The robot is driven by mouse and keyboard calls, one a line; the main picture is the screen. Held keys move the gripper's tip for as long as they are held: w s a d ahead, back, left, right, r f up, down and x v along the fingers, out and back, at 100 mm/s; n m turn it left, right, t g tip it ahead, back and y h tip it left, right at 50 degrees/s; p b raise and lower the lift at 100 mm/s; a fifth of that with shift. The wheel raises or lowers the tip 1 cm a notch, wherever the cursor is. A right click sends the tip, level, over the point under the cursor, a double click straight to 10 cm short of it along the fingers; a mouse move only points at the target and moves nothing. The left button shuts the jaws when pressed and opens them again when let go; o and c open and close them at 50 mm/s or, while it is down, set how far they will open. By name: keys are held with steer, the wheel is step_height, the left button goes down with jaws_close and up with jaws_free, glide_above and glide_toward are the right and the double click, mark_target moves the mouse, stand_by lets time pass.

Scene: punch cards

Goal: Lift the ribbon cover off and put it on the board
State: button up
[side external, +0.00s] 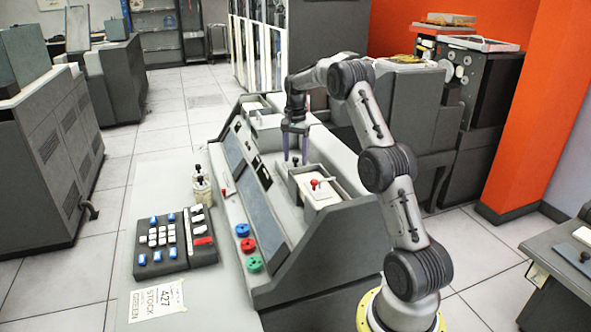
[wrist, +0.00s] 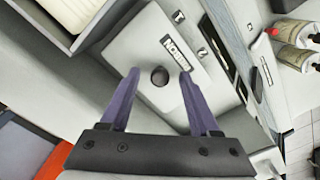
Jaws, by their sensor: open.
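The ribbon cover (wrist: 193,85) is a light grey plate labelled "RIBBON" with a dark round knob (wrist: 159,76), lying flat on the machine top in the wrist view. My gripper (wrist: 158,73) is open, with its two purple fingers on either side of the knob; I cannot tell how far above the plate the tips are. In the side external view my gripper (side external: 295,158) points straight down over the machine, and the cover is mostly hidden there. Which surface is the board I cannot tell for certain.
A box with a red knob (side external: 316,184) stands just in front of my gripper. A pale desk surface (side external: 160,180) runs along the left, carrying a keypad (side external: 173,240), bottles (side external: 201,187) and a paper sign (side external: 157,301). An open tray (wrist: 80,20) lies near the cover.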

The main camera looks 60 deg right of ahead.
jaws_close()
stand_by(1.4)
